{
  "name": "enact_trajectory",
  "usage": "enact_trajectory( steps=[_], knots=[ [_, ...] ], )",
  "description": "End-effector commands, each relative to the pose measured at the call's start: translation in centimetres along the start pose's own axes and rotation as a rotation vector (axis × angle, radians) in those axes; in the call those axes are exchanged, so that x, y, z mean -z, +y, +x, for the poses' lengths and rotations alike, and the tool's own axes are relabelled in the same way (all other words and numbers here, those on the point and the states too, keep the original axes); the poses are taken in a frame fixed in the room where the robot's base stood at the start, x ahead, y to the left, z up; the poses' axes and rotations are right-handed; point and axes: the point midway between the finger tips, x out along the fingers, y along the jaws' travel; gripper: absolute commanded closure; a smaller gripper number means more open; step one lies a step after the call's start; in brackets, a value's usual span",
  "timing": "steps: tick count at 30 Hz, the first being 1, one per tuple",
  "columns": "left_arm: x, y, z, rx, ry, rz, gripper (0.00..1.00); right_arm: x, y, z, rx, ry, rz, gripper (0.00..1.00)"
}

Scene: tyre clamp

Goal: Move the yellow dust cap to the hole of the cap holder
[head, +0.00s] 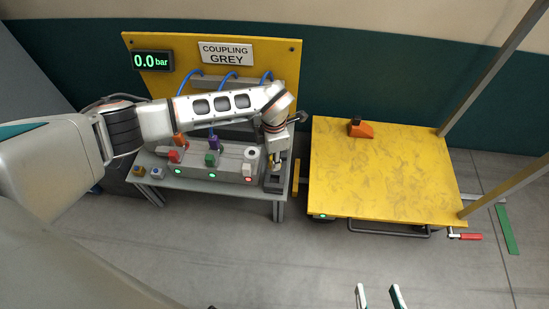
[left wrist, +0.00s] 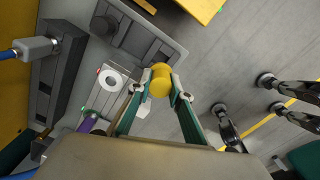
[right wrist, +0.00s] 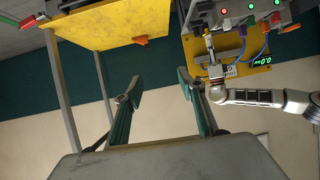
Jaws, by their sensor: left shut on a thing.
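My left gripper (head: 276,160) is shut on the yellow dust cap (left wrist: 161,78), which sits between its fingertips (left wrist: 160,90) in the left wrist view. It is above the right end of the grey bench. A dark grey block (head: 274,183), apparently the cap holder, lies just below it; in the left wrist view the block (left wrist: 150,47) shows a dark round feature. The cap's height above it cannot be told, and the arm partly hides this spot. My right gripper (right wrist: 158,88) is open and empty, and its fingertips show low in the head view (head: 378,293).
The bench carries a coupling block with red (head: 174,156), green (head: 211,159) and white (head: 250,155) parts, with blue hoses behind. A yellow table (head: 385,175) stands to the right with an orange wedge (head: 360,128). Floor in front is clear.

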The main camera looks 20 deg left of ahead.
Motion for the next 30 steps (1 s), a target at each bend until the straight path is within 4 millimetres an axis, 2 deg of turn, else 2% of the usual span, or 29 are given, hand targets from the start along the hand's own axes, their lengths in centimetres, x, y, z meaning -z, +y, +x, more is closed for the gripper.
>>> enact_trajectory(
  steps=[3, 4, 16, 30],
  knots=[
    [-0.1, 0.2, -0.5, -0.005, -0.002, -0.001, 0.98, 0.1, 0.2, -0.1, -0.004, -0.002, -0.014, 0.60],
    [0.0, 0.1, 0.0, -0.001, -0.001, -0.001, 0.98, -0.3, 0.2, -0.1, -0.003, -0.009, -0.011, 0.60],
    [0.1, -0.1, 3.3, 0.003, 0.003, 0.000, 0.98, -0.3, -0.2, 0.0, 0.003, -0.003, 0.014, 0.60],
    [0.1, -0.1, 6.6, 0.003, 0.003, 0.000, 0.98, 1.3, -0.6, 0.4, 0.012, 0.039, 0.045, 0.60]
  ],
)
